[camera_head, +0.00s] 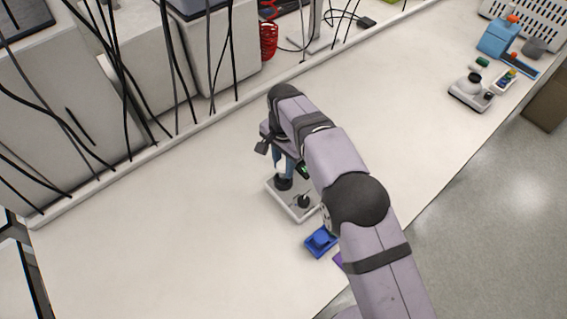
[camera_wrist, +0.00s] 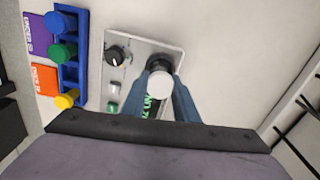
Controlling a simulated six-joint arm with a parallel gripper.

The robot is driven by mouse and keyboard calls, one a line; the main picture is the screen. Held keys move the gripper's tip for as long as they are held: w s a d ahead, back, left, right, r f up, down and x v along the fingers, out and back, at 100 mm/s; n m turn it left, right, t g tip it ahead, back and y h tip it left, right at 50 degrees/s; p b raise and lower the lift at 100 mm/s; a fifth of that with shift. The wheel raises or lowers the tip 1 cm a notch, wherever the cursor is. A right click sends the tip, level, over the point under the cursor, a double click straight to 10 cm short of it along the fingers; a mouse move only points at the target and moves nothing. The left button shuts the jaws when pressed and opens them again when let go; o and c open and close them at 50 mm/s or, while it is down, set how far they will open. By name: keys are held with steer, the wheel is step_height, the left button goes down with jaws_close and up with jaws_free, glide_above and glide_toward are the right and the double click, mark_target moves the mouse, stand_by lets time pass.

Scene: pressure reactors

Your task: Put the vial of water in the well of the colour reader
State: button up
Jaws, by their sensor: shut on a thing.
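My gripper (camera_wrist: 162,92) has blue fingers shut on a white-capped vial (camera_wrist: 159,81), seen from above in the wrist view. The vial is over the black round well (camera_wrist: 158,62) of the grey colour reader (camera_wrist: 140,45). I cannot tell how far, if at all, its lower end is inside the well. In the head view my gripper (camera_head: 283,172) points down at the reader (camera_head: 294,208); the vial is not clearly visible there.
A blue rack (camera_wrist: 69,80) with blue, green and yellow caps stands beside the reader, next to purple (camera_wrist: 40,32) and orange (camera_wrist: 45,79) cards. Another device (camera_head: 471,94) and a blue box (camera_head: 497,38) are at the far right. Open bench lies left of the reader.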

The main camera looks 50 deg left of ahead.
steer(key=shift+f, duration=0.1)
stand_by(0.8)
steer(key=shift+f+b, duration=0.9)
steer(key=shift+f, duration=0.65)
steer(key=shift+f, duration=0.2)
steer(key=o, duration=1.6)
steer(key=shift+r, duration=0.15)
steer(key=shift+r+p, duration=2.1)
steer(key=shift+r, duration=1.3)
